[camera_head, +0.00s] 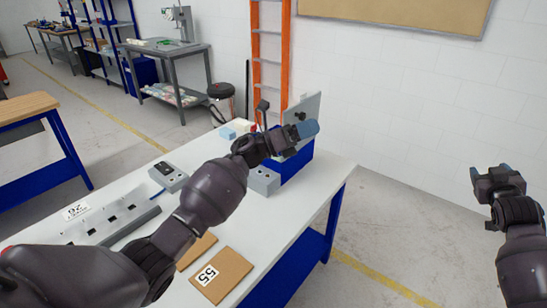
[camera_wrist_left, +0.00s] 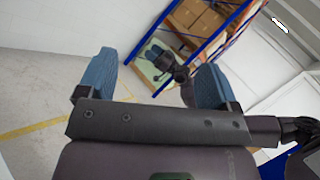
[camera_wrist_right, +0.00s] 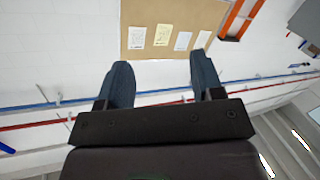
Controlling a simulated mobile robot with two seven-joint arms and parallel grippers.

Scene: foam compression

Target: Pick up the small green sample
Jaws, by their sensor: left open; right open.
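I cannot make out a small green sample in any view. A small light-blue block (camera_head: 227,133) and a whitish block (camera_head: 241,126) lie at the far end of the white table (camera_head: 290,222). My left gripper (camera_head: 306,130), with blue fingertips, is raised over the blue machine on that table and hides part of it. In the left wrist view its fingers (camera_wrist_left: 156,78) are apart with nothing between them. My right gripper (camera_head: 488,176) is off to the right, over the floor and clear of the table. Its fingers (camera_wrist_right: 160,76) are apart and empty in the right wrist view.
The blue machine (camera_head: 294,168) has an upright grey panel and a grey box (camera_head: 262,181) beside it. A slotted grey tray (camera_head: 118,219), a small control box (camera_head: 168,177) and a brown board marked 55 (camera_head: 222,274) lie on the table. An orange ladder (camera_head: 270,62) stands behind.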

